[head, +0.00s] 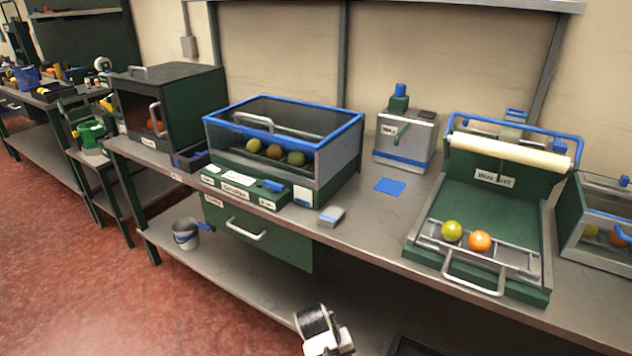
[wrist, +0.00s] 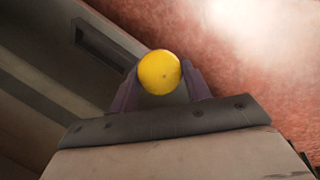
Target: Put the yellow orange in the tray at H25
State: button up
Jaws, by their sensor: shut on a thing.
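A yellow orange (wrist: 158,72) is held between the two dark fingers of my gripper (wrist: 160,80) in the wrist view. The fingers are shut on it, one at each side. Reddish floor and a grey bench edge show beyond it. I cannot make out the held orange in the head view. I cannot read a label H25 on any tray in the head view. The green wax unit (head: 546,245) at the right has a rack with a yellow-green fruit (head: 452,231) and an orange one (head: 480,241), side by side.
A blue-rimmed glass-sided case (head: 335,165) holds several fruits at the centre of the bench (head: 362,232). A grey box (head: 405,145) stands behind a blue square (head: 390,186). A bucket (head: 187,238) is on the lower shelf.

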jog(key=a+f+m, duration=0.3)
jog(key=a+f, duration=0.2)
jog(key=f, duration=0.3)
jog(key=shift+w+a+g, duration=0.2)
jog(key=shift+w+g, duration=0.1)
jog(key=shift+g, duration=0.1)
jog(key=shift+d, duration=0.15)
